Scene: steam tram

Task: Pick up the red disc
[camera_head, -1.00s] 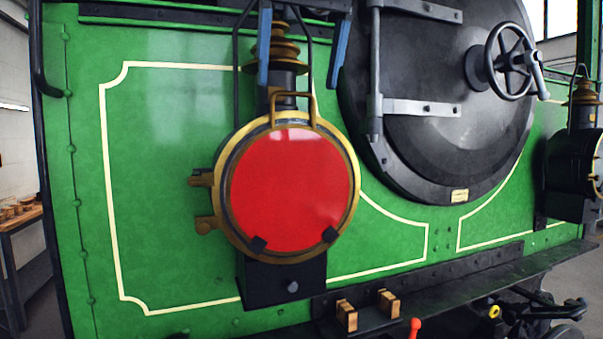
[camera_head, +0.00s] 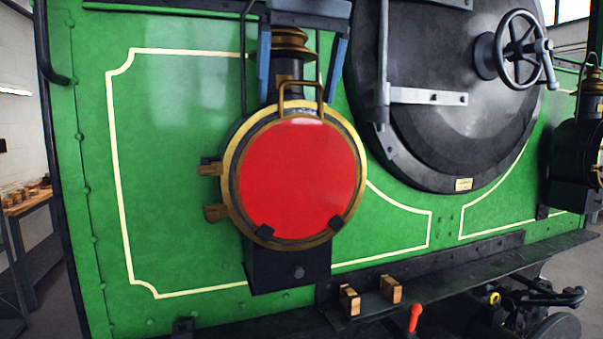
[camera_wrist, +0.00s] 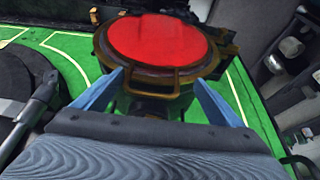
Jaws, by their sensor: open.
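The red disc (camera_head: 298,180) sits upright in the round brass-rimmed front of a lamp (camera_head: 358,160) on the green tram front. Two dark clips sit at its lower edge. A brass loop handle (camera_head: 300,82) stands at its top. My gripper (camera_head: 298,93) comes down from above, with its two blue fingers open on either side of the handle. In the wrist view, the red disc (camera_wrist: 160,38) shows beyond the fingers, and the handle (camera_wrist: 150,83) lies between the fingertips of my gripper (camera_wrist: 158,80). I see no clear contact.
The dark smokebox door (camera_head: 450,130) with its handwheel (camera_head: 517,57) is close on the right. Below is a ledge (camera_head: 440,285) with two wooden blocks (camera_head: 390,288) and a red-topped lever (camera_head: 415,318). A second lamp (camera_head: 580,150) is at the far right.

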